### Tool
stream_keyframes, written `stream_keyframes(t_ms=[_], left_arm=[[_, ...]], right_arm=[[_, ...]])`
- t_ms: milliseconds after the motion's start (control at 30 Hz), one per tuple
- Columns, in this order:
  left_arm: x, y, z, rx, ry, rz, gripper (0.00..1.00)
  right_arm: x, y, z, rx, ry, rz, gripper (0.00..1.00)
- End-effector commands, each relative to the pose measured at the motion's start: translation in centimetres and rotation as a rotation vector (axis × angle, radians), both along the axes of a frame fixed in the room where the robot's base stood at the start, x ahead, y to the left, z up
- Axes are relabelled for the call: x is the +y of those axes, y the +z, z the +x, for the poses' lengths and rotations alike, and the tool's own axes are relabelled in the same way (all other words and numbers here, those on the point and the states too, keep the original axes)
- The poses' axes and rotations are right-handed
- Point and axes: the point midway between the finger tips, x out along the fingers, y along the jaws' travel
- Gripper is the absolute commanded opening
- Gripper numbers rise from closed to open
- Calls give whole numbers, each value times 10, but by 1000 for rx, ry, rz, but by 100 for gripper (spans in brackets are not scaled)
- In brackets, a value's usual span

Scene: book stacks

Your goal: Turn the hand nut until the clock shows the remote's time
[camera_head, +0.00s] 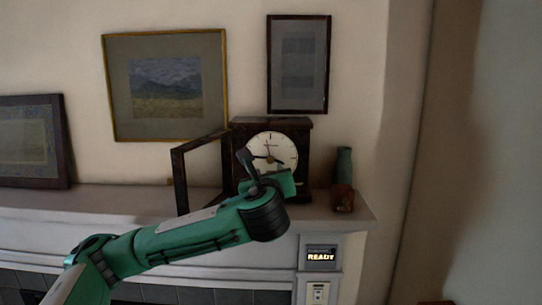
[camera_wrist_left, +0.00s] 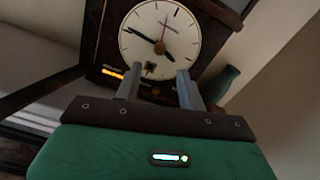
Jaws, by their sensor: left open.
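A dark wooden clock (camera_head: 304,150) with a round white dial (camera_head: 286,143) stands on the mantel, its framed glass door (camera_head: 178,180) swung open to the left. The hand nut (camera_wrist_left: 160,47) is at the dial's centre. My left gripper (camera_head: 262,165) is in front of the lower dial. Its two fingers (camera_wrist_left: 159,82) are apart with nothing between them, below the nut. I cannot identify a remote. My right gripper is out of view.
A green vase (camera_head: 344,163) and a small reddish-brown box (camera_head: 343,199) stand right of the clock. A panel reading READY (camera_head: 321,257) is on the mantel front, above a switch plate (camera_head: 318,293). Framed pictures hang behind. The mantel's left part (camera_head: 110,198) is largely clear.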

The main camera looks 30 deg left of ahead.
Motion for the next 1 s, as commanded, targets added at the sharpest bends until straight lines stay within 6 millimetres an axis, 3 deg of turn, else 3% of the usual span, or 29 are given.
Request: stream_keyframes(t_ms=[100, 400, 867, 1000], left_arm=[[16, 5, 23, 3, 5, 1, 40], [42, 3, 67, 1, 3, 0, 40], [48, -1, 78, -1, -1, -2, 40], [48, 0, 78, -1, -1, -2, 17]], right_arm=[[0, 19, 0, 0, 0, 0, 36], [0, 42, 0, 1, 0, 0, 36], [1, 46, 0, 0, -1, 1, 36], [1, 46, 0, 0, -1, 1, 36]])
